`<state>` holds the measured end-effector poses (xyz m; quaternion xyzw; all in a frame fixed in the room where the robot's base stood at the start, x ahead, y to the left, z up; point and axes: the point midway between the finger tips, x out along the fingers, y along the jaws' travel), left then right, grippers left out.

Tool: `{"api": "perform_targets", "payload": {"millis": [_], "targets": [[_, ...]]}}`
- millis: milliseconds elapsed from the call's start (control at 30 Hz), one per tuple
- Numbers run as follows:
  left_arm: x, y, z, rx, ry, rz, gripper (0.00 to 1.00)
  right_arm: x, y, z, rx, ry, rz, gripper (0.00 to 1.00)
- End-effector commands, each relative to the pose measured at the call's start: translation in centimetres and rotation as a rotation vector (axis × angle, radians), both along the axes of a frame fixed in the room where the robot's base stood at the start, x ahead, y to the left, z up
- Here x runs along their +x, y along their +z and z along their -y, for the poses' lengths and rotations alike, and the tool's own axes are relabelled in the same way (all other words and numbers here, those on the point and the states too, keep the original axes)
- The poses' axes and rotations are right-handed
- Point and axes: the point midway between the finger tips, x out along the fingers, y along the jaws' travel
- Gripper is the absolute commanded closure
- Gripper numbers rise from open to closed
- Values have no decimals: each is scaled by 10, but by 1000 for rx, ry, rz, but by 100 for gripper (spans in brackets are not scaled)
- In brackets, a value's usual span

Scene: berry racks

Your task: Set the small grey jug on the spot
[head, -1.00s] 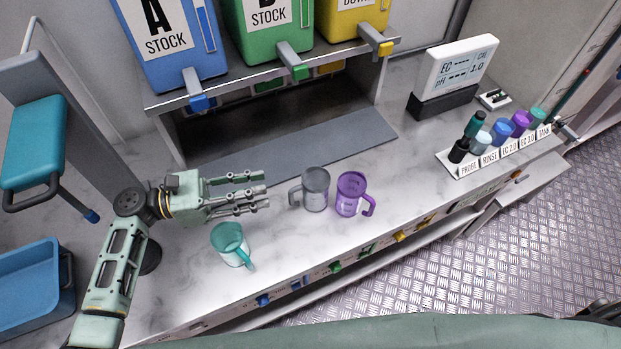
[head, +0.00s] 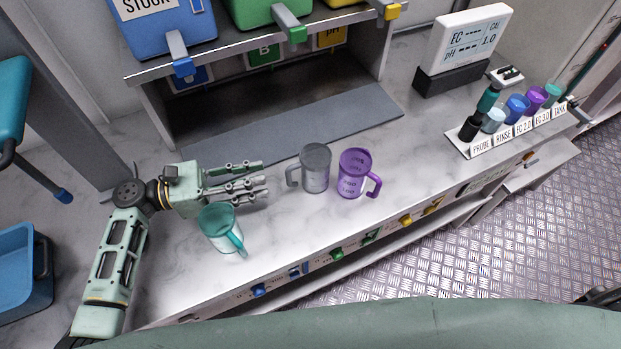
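The small grey jug (head: 316,170) stands upright on the marble counter, its handle on its left side. My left gripper (head: 262,180) is to its left, fingers spread apart and pointing right toward the handle. The gripper is open and empty, with a small gap between its fingertips and the handle. A purple jug (head: 355,175) stands close on the right of the grey one. A teal jug (head: 220,230) stands just in front of my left gripper. I cannot make out a marked spot. My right gripper is not in view.
A flat grey mat (head: 300,130) lies behind the jugs, before a shelf with blue, green and yellow stock containers. A meter (head: 468,45) and a labelled cup rack (head: 515,130) stand to the right. The counter's front edge (head: 400,207) has coloured knobs below it.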

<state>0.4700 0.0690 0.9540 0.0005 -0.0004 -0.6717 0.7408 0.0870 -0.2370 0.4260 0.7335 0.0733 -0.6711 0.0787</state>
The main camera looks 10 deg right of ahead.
Motion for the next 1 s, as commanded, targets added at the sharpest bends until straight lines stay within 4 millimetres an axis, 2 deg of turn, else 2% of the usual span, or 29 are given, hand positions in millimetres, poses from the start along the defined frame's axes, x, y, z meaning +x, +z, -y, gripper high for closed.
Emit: {"api": "perform_targets", "payload": {"millis": [33, 233, 633, 900, 1000], "targets": [[0, -16, 0, 0, 0, 0, 68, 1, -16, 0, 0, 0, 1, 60], [0, -28, 1, 0, 0, 0, 68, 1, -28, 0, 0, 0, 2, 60], [5, -23, 37, -1, -1, 0, 68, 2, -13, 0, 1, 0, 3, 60], [11, -20, 74, -2, 0, -1, 68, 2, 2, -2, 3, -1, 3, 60], [11, -22, 78, 0, 1, 0, 68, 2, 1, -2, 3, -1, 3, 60]]}}
